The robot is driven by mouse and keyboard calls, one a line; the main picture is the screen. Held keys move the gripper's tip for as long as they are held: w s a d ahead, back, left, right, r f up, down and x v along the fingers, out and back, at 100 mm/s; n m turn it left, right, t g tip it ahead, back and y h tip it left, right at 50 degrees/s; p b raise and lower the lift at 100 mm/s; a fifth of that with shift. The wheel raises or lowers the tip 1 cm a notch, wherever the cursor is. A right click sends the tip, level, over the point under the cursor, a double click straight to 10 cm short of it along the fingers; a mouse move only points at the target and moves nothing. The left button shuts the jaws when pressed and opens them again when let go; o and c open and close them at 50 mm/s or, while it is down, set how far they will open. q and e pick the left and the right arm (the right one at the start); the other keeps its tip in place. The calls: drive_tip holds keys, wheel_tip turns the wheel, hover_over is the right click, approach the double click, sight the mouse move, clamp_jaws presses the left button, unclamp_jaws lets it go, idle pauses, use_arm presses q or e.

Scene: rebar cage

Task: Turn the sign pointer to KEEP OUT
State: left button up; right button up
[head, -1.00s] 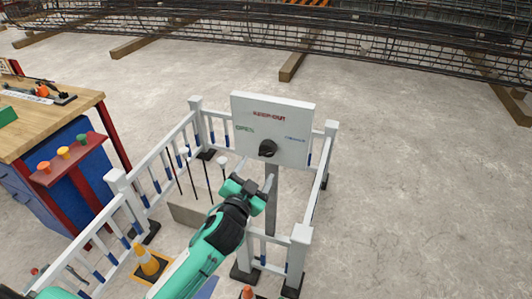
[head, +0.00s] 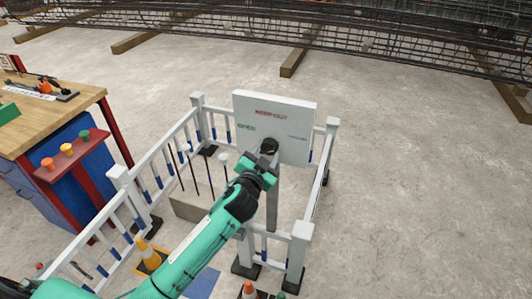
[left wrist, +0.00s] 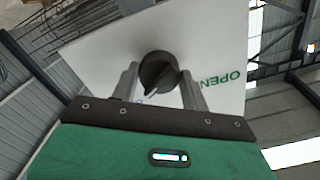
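The white sign board (head: 290,115) stands on a grey post inside a white fence. Red KEEP OUT lettering (head: 270,114) is at its top, green OPEN (head: 246,127) at the left, and a small unreadable blue label (head: 297,138) at the right. The black pointer knob (head: 269,146) is on the lower middle of the board. My left gripper (head: 264,157) is at the knob. In the left wrist view its open fingers (left wrist: 160,85) stand on either side of the knob (left wrist: 158,72); firm contact cannot be told. Which label the pointer faces is unclear. My right gripper is out of view.
White fence rails (head: 318,190) surround the sign on the sides and front. Thin rods (head: 194,175) stand in a block left of the post. Traffic cones (head: 148,255) are low in the picture. A workbench (head: 60,115) is at the left. The floor at right is clear.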

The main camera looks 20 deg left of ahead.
use_arm(q)
drive_tip(key=c, duration=0.3)
